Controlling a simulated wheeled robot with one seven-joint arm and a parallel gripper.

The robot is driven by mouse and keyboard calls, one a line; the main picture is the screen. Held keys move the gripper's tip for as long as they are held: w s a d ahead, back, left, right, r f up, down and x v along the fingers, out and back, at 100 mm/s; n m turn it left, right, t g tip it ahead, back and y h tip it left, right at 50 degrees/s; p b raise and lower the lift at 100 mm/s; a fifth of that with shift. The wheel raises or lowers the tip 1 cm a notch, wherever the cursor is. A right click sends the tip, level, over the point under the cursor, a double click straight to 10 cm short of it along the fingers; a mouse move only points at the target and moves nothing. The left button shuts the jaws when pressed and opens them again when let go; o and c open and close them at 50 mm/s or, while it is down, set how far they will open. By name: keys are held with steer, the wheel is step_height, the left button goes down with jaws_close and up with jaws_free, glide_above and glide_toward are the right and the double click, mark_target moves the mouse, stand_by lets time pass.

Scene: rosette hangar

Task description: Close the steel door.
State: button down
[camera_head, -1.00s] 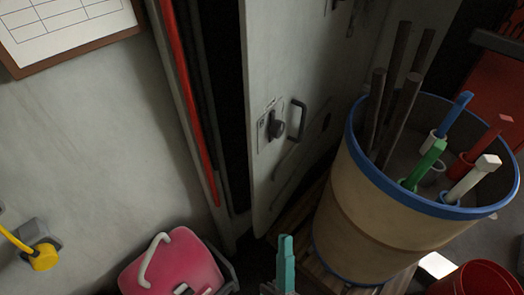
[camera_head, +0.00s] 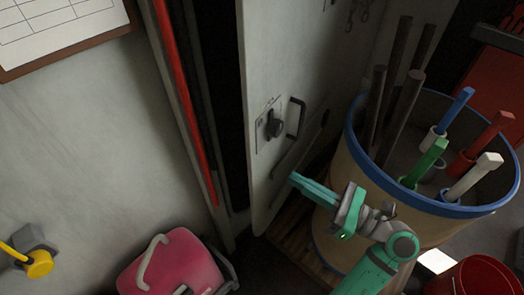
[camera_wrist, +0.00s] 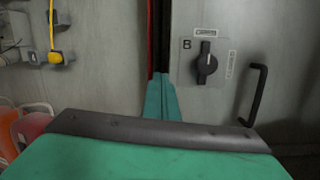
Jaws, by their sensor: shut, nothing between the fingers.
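The steel door (camera_head: 277,75) is pale grey and stands ajar in the head view. A dark gap shows between its left edge and the red-striped frame (camera_head: 185,100). The door carries a dark rotary knob (camera_head: 275,127) and a dark bar handle (camera_head: 297,117). The wrist view also shows the knob (camera_wrist: 206,64) and the handle (camera_wrist: 257,95). My teal gripper (camera_head: 294,178) is shut and empty, in front of the door's lower part, below the handle. In the wrist view its fingers (camera_wrist: 161,85) point toward the door edge and gap. I cannot tell whether they touch the door.
A cream drum with a blue rim (camera_head: 350,150) holding rods and coloured handles stands close on the right, beside my arm. A pink case (camera_head: 175,265) is on the floor at left. A red bucket (camera_head: 475,275) is at lower right.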

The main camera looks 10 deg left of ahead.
mark_target(252, 148)
steer(key=shift+n+g+h, duration=0.3)
steer(key=shift+n+h, duration=0.3)
steer(key=shift+h, duration=0.3)
steer(key=w+a, duration=0.2)
steer(key=a, duration=0.1)
steer(key=w+a, duration=0.6)
steer(key=shift+a, duration=0.25)
steer(key=shift+a, duration=0.15)
